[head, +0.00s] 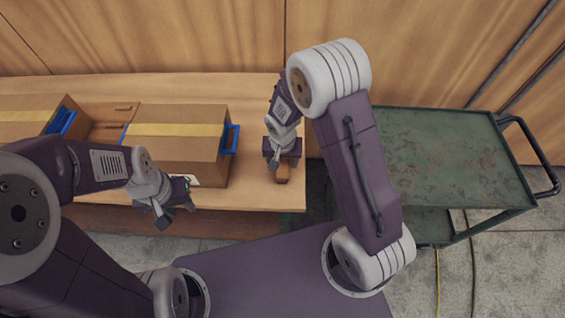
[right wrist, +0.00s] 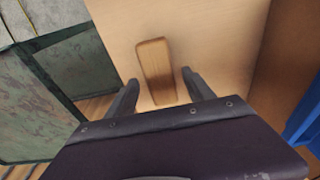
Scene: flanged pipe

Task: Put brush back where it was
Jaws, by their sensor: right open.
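The brush shows in the right wrist view as a wooden block (right wrist: 155,68) lying on the tabletop, its bristles not visible. In the head view its end (head: 283,174) shows under my right gripper (head: 283,162), near the table's right end. My right gripper (right wrist: 158,92) is open. Its fingers are on either side of the brush's near end, with gaps on both sides, and it is not holding it. My left gripper (head: 176,212) hangs empty near the table's front edge, in front of a cardboard box. Its finger gap is unclear.
A green metal cart (head: 445,160) stands to the right, beyond a gap. Bare tabletop lies around the brush.

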